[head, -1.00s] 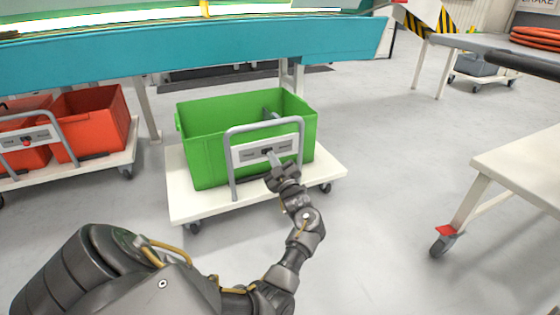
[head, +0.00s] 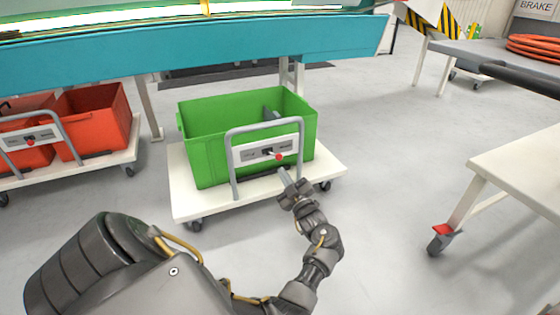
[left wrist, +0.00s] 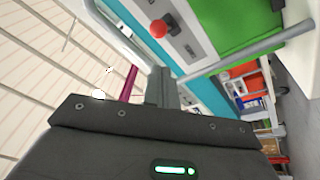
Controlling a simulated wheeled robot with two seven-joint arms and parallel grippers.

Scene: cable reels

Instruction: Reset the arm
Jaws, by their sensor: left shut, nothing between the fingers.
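My left gripper (head: 286,178) is shut and empty, just in front of and a little below the control panel (head: 265,149) on the handle of a white cart (head: 190,205). In the left wrist view, my shut fingers (left wrist: 161,88) are near the cart's grey handle bar (left wrist: 250,50). The panel carries a red knob (head: 279,156), which also shows in the left wrist view (left wrist: 158,29). The fingers look apart from the knob. My right gripper is not in view.
A green crate (head: 205,150) sits on the cart. Another cart with red crates (head: 92,120) stands at left. A teal-edged conveyor (head: 200,55) runs behind. A white table (head: 520,170) and a grey table with orange cable (head: 535,48) are at right. Floor between is clear.

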